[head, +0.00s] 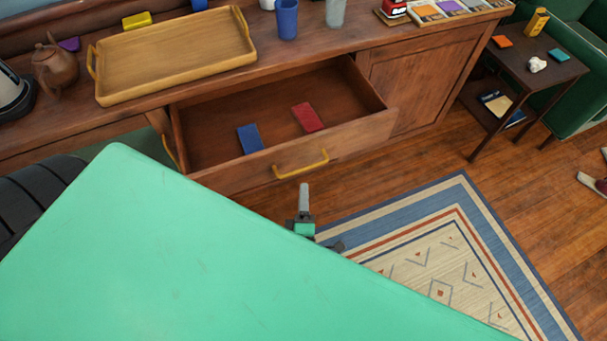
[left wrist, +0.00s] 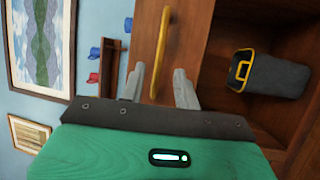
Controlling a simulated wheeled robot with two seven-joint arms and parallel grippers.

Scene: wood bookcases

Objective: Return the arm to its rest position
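My left arm's large green link covers the lower left of the head view. Past its edge, a grey finger of my left gripper (head: 304,205) shows over the floor in front of the open drawer (head: 350,140), with no object seen in it. In the left wrist view, the two grey fingers of the left gripper (left wrist: 151,88) stand well apart. A yellow handle (left wrist: 160,50) on a wooden panel appears between them; I cannot tell how far beyond the fingertips it is. My right gripper is in neither view.
The drawer holds a blue book-like item (head: 250,139) and a red one (head: 308,118). A wooden tray (head: 180,53) and teapot (head: 55,70) stand on the cabinet top. In the wrist view a dark bin (left wrist: 275,77) sits in a wooden compartment. A rug (head: 450,250) covers part of the floor.

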